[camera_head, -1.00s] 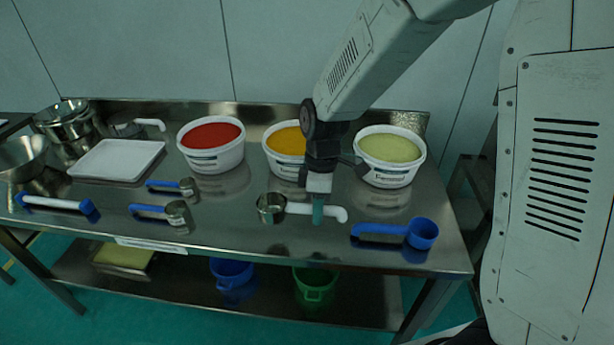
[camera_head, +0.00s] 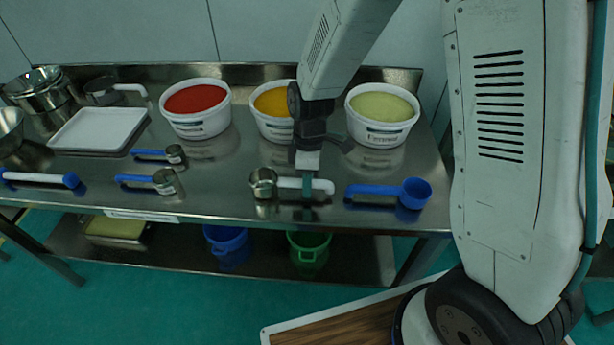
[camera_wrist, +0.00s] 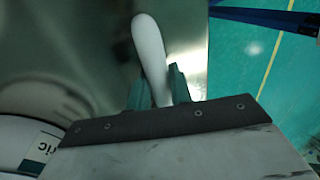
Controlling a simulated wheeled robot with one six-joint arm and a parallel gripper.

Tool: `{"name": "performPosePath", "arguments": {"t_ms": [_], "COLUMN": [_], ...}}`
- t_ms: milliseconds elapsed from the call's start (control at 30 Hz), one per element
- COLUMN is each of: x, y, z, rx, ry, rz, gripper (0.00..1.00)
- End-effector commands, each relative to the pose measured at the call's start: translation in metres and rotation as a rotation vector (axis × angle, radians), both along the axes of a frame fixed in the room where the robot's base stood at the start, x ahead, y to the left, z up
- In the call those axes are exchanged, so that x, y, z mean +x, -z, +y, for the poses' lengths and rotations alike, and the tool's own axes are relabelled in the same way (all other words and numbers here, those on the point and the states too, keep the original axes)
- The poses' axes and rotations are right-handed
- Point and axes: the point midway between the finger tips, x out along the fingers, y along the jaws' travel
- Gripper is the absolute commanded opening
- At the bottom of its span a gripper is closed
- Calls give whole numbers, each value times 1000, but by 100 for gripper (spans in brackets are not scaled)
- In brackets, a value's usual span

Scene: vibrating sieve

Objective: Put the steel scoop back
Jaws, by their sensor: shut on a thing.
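The steel scoop (camera_head: 263,183) has a small metal cup and a white handle, and it is at the front middle of the steel table (camera_head: 230,195). My gripper (camera_head: 307,190) points down and is shut on the white handle, with the cup to its left. In the wrist view, the white handle (camera_wrist: 149,45) passes between the two teal fingers (camera_wrist: 158,88); the cup is out of that view. I cannot tell whether the scoop touches the table or is just above it.
A blue scoop (camera_head: 400,192) lies close to the right of the handle. Behind stand tubs of red (camera_head: 195,100), yellow (camera_head: 273,103) and pale green (camera_head: 383,106) contents. Blue-handled steel scoops (camera_head: 164,183) and a white tray (camera_head: 98,130) are left.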

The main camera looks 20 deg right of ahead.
Motion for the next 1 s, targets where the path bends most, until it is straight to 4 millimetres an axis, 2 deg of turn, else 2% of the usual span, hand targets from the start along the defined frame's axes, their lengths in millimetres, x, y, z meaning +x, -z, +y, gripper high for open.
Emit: {"name": "performPosePath", "arguments": {"t_ms": [1000], "x": [0], "y": [6], "z": [0], "rx": [0], "ry": [0], "rz": [0], "gripper": [0]}}
